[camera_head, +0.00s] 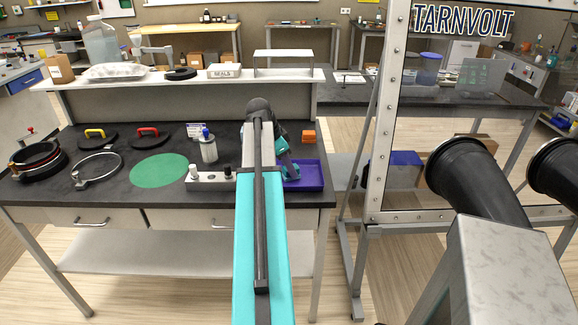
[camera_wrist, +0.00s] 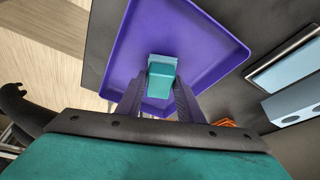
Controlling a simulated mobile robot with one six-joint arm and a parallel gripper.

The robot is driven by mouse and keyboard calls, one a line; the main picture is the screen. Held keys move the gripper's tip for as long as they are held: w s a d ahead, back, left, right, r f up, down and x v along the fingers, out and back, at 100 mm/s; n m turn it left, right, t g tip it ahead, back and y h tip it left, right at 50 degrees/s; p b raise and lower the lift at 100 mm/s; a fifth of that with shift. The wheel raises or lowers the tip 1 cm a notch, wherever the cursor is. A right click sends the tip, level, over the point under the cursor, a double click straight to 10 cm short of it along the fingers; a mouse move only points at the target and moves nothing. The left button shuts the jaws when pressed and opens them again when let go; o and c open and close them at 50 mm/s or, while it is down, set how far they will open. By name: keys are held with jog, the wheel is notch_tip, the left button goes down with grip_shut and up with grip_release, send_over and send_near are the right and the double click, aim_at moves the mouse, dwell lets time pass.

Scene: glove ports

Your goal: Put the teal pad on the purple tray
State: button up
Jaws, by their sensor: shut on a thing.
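The teal pad (camera_wrist: 160,82) is a small block with a lighter blue-teal face, held between the two fingers of my gripper (camera_wrist: 159,94) in the wrist view. My gripper is shut on it. Behind the pad in the wrist view is the purple tray (camera_wrist: 205,40), a shallow square tray with raised rims. The pad appears over the tray's inside; I cannot tell whether it touches the floor of the tray.
An orange block stack (camera_head: 308,136) stands just behind the tray. A raised shelf (camera_head: 200,77) runs behind. The glove-port panel (camera_head: 390,120) stands to the right.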

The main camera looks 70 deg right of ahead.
jog(key=o, duration=1)
jog(key=shift+r, duration=0.1)
jog(key=b+v, duration=0.2)
jog(key=v, duration=1.1)
jog(key=shift+r, duration=0.35)
jog(key=shift+a+r, duration=0.1)
